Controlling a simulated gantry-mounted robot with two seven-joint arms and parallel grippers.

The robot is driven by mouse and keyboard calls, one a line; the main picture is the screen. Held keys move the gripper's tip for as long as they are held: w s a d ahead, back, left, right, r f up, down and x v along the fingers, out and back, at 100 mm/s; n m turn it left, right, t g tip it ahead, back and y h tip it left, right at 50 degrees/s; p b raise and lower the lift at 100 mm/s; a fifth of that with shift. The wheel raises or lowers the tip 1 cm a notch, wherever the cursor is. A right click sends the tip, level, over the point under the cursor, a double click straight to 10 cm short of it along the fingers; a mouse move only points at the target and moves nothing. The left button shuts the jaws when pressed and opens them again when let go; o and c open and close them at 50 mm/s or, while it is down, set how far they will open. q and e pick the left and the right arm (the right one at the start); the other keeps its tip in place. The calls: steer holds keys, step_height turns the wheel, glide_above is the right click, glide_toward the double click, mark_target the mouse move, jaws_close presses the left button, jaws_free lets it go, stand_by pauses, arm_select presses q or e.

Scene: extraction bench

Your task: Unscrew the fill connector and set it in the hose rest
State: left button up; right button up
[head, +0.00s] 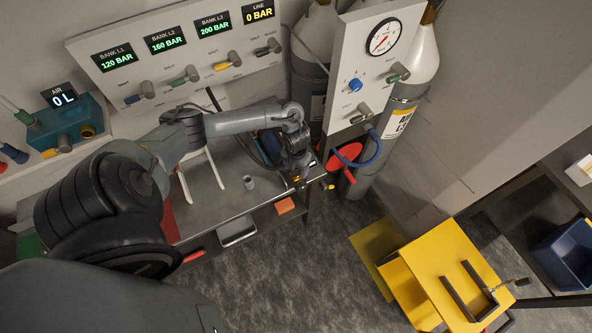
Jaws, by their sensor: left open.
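My left gripper (297,181) is open and points down at the right end of the grey bench. It is small and dark in the head view, and I cannot tell whether its fingers touch anything. A small black and yellow fitting (327,184) sticks out at the bench corner just right of it; I cannot tell whether this is the fill connector. A thin black hose (259,157) runs down behind my left forearm, its lower end partly hidden. I cannot make out the hose rest for certain. My right gripper is out of view.
A gauge panel (352,42) with a blue hose (358,163) stands beside a grey cylinder (377,150). A valve panel (185,74) with pressure displays is behind the bench (215,202). A yellow stand (435,262) is at lower right.

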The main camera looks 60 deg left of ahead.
arm_select(q)
steer(key=m+b, duration=0.3)
steer(key=f+m+b, duration=0.1)
steer(key=m+b, duration=0.1)
steer(key=b, duration=0.1)
steer(key=shift+a+m, duration=0.1)
steer(key=shift+m, duration=0.3)
steer(key=m+b, duration=0.3)
steer(key=m, duration=0.1)
steer(key=m+b, duration=0.3)
steer(key=b, duration=0.1)
steer(key=shift+r+m, duration=0.2)
steer(key=shift+m, duration=0.2)
steer(key=shift+r+m+b, duration=0.25)
steer(key=shift+m+b, duration=0.1)
steer(key=shift+m, duration=0.25)
steer(key=shift+r, duration=0.1)
